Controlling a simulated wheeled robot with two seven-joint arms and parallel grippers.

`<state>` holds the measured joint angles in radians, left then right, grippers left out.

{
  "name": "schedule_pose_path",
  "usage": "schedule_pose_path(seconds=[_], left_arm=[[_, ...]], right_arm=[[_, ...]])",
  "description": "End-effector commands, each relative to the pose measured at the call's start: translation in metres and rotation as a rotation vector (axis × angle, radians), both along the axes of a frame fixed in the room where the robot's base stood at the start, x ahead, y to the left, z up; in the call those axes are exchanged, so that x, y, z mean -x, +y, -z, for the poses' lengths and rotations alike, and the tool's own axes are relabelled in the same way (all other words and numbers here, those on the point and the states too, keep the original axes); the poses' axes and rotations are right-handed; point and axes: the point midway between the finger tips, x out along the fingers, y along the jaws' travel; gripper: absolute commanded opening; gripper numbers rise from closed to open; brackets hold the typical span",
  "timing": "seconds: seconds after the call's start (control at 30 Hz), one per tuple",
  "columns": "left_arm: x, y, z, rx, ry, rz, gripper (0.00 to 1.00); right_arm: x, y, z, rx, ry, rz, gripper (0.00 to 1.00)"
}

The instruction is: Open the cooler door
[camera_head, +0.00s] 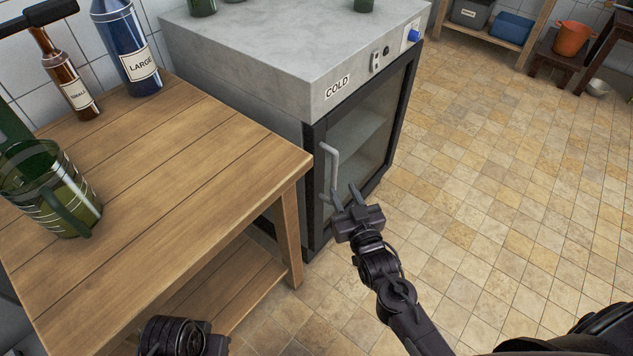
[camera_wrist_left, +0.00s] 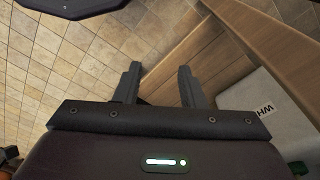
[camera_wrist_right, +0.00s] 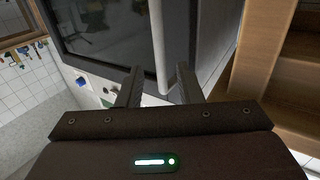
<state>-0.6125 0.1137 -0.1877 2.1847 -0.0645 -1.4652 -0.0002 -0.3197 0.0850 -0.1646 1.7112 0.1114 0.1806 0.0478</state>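The grey cooler (camera_head: 245,50) marked COLD stands right of the wooden table. Its dark-framed glass door (camera_head: 365,125) looks closed, and the door also fills the top of the right wrist view (camera_wrist_right: 110,30). A pale vertical handle (camera_head: 333,165) is on the door's left side. My right gripper (camera_head: 346,196) is open at the lower part of the handle. In the right wrist view the handle (camera_wrist_right: 160,45) runs down between the two fingertips; contact cannot be told. My left gripper (camera_wrist_left: 158,82) is open and empty, low beside the table; its fingers are hidden in the head view.
The wooden table (camera_head: 160,170) holds a green glass jug (camera_head: 45,190), a brown bottle (camera_head: 65,80) and a blue bottle (camera_head: 128,50) marked LARGE. Tiled floor (camera_head: 490,170) right of the cooler is clear. An orange pot (camera_head: 573,38) stands at the far right.

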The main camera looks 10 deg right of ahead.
Motion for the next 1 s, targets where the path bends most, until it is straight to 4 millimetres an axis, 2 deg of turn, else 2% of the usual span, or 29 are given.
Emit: schedule_pose_path(seconds=[0.2, 0.5, 0.63, 0.87, 0.9, 1.0], left_arm=[[0.0, -0.002, -0.005, 0.005, -0.012, 0.007, 0.36], [-0.004, -0.011, -0.001, 0.028, -0.057, 0.024, 0.36], [-0.005, -0.012, 0.0, 0.031, -0.064, 0.027, 0.36], [-0.005, -0.013, -0.001, 0.033, -0.066, 0.028, 0.36], [-0.005, -0.013, -0.001, 0.033, -0.066, 0.028, 0.36], [-0.005, -0.013, -0.001, 0.033, -0.066, 0.028, 0.36]], right_arm=[[-0.027, 0.002, -0.003, -0.002, -0.01, 0.001, 0.33], [-0.069, 0.005, -0.002, -0.001, -0.006, 0.0, 0.33], [-0.076, 0.006, -0.002, -0.001, -0.005, 0.0, 0.33], [-0.077, 0.006, -0.002, -0.001, -0.004, 0.0, 0.33], [-0.077, 0.006, -0.002, -0.001, -0.004, 0.0, 0.32], [-0.077, 0.006, -0.002, -0.001, -0.004, 0.0, 0.18]])
